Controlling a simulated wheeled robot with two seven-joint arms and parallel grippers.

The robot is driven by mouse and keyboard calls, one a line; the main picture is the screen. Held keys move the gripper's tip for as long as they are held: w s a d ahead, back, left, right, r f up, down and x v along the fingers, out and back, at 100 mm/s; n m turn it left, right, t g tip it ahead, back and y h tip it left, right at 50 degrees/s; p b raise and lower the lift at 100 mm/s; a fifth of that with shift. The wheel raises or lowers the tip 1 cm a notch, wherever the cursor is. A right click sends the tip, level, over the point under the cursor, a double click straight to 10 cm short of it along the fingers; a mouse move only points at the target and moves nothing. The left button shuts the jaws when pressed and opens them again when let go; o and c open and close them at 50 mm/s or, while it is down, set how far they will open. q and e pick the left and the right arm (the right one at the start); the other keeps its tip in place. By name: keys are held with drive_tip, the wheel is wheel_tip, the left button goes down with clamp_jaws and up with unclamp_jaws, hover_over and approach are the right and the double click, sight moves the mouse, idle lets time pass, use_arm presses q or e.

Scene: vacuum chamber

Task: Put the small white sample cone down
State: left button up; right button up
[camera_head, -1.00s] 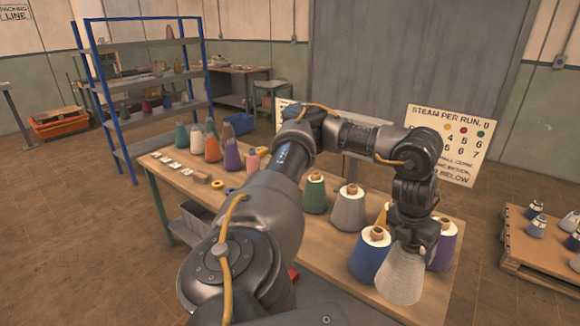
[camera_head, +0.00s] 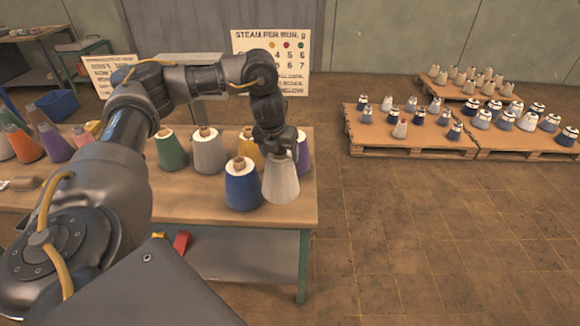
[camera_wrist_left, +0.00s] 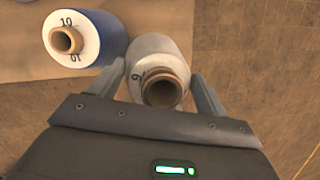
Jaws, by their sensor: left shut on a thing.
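The white sample cone (camera_head: 281,181) stands upright at the right front of the table, just right of a blue cone (camera_head: 243,190). My left gripper (camera_head: 277,150) comes down from above and is shut on the white cone near its top. In the left wrist view the white cone (camera_wrist_left: 158,52) sits between the two fingers, with its brown tube end facing the camera. The blue cone (camera_wrist_left: 112,42) is beside it on the left, slightly apart. I cannot tell whether the white cone's base touches the table. My right gripper is out of view.
Green (camera_head: 171,150), grey (camera_head: 209,153), yellow (camera_head: 250,149) and purple (camera_head: 304,155) cones stand behind on the table (camera_head: 190,208). The table's right edge is close to the held cone. Pallets (camera_head: 400,140) with several cones lie on the floor at right.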

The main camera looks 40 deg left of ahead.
use_arm(q)
drive_tip(key=w+f+b, duration=0.1)
drive_tip(key=w+f, duration=0.5)
drive_tip(key=shift+a+b, duration=0.3)
drive_tip(key=shift+p+x, duration=0.75)
drive_tip(key=shift+x, duration=1.05)
drive_tip(key=o, duration=1.4)
drive_tip(key=shift+s+f, duration=0.1)
drive_tip(key=shift+s, duration=0.1)
drive_tip(key=shift+c, duration=0.2)
drive_tip(key=v, duration=0.5)
drive_tip(key=shift+w+b, duration=0.1)
drive_tip(key=shift+b, duration=0.3)
drive_tip(key=p+v, duration=0.1)
drive_tip(key=v, duration=0.6)
drive_tip(key=shift+s+d+p, duration=0.1)
drive_tip(key=shift+s+p, duration=0.1)
drive_tip(key=shift+p, duration=0.1)
